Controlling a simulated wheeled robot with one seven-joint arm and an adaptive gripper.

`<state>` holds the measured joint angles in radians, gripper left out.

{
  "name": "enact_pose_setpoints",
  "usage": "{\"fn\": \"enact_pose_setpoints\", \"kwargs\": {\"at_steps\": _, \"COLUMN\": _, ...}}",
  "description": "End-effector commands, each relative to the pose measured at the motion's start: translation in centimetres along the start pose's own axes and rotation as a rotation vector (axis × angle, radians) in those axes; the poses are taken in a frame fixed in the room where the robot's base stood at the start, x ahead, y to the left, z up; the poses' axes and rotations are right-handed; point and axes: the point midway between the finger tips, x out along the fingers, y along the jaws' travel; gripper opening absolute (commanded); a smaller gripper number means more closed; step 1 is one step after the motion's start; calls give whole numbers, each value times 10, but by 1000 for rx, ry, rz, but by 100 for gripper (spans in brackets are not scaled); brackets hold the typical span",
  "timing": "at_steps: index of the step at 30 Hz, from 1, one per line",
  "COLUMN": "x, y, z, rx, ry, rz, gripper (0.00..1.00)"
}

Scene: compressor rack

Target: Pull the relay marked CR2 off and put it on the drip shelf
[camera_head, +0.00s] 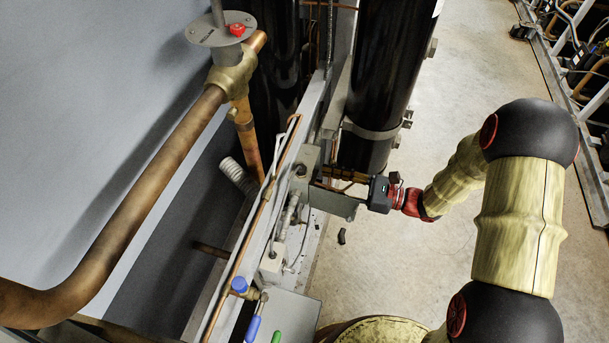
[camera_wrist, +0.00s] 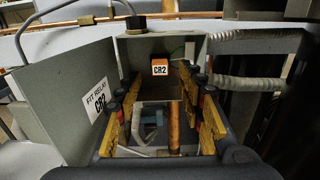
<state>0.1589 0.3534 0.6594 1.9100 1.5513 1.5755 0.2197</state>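The relay marked CR2 (camera_wrist: 160,68) is a small orange block with a white label, seated at the back of an open grey box (camera_wrist: 127,55). In the wrist view my gripper (camera_wrist: 161,88) is open, its yellow-padded fingers reaching into the box on either side of the line to the relay. The relay shows beyond the fingertips, with no contact visible. In the head view my gripper (camera_head: 350,178) is at the box (camera_head: 305,165), and the relay is hidden. A flat grey surface (camera_head: 298,308) at the bottom, perhaps the drip shelf, holds tools.
The box's open door (camera_wrist: 62,92) stands left of my gripper, labelled FIT RELAY CR2. A corrugated grey conduit (camera_wrist: 250,83) runs at the right. A blue-handled tool (camera_head: 252,329) and a green-handled one (camera_head: 277,337) lie low. A black cylinder (camera_head: 385,65) stands behind the gripper.

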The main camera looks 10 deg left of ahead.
Motion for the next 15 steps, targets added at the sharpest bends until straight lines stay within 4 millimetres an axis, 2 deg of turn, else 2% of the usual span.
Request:
{"fn": "enact_pose_setpoints", "kwargs": {"at_steps": 7, "x": 33, "y": 1, "z": 1, "rx": 0, "ry": 0, "rz": 3, "gripper": 39}}
{"fn": "enact_pose_setpoints", "kwargs": {"at_steps": 15, "x": 52, "y": 0, "z": 1, "rx": -1, "ry": 0, "rz": 1, "gripper": 39}}
